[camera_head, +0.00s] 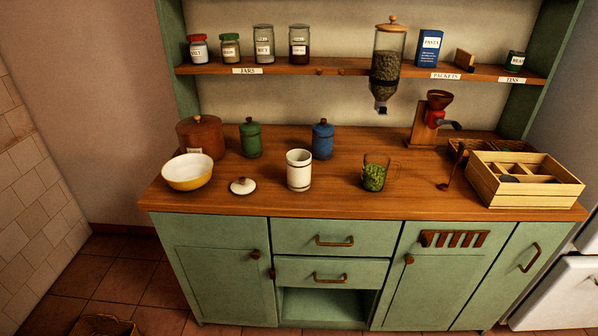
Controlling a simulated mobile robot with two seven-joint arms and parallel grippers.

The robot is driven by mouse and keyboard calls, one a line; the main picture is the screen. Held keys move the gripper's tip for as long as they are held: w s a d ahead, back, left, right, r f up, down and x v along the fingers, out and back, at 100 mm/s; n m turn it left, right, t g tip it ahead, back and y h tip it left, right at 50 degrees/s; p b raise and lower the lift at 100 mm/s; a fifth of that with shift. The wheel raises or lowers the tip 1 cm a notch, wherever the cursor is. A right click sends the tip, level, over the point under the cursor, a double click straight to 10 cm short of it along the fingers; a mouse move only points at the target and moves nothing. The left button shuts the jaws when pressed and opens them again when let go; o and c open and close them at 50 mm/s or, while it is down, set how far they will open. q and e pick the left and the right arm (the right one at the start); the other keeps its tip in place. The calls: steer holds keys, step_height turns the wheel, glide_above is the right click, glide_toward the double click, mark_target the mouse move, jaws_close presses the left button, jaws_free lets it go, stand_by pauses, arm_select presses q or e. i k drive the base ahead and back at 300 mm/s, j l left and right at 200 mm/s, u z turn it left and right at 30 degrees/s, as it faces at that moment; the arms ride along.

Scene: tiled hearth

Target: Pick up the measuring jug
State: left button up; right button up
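The measuring jug (375,174) looks to be the clear glass vessel with a handle on its right side. It stands upright on the wooden worktop (333,194), right of centre and near the front. It holds something green, and its fine markings are too small to read. Neither of my grippers is in view.
Left of the jug stand an open white canister (299,171), its likely lid (243,186) and a yellow bowl (188,172). Right are a dark scoop (444,186) and a wooden divided box (526,196). A coffee grinder (433,119) and a hanging dispenser (387,64) are behind.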

mark_target(375, 167)
steer(key=i+j, duration=0.1)
steer(key=i, duration=0.35)
steer(key=i+j, duration=0.1)
steer(key=i, duration=0.35)
steer(key=z, duration=0.9)
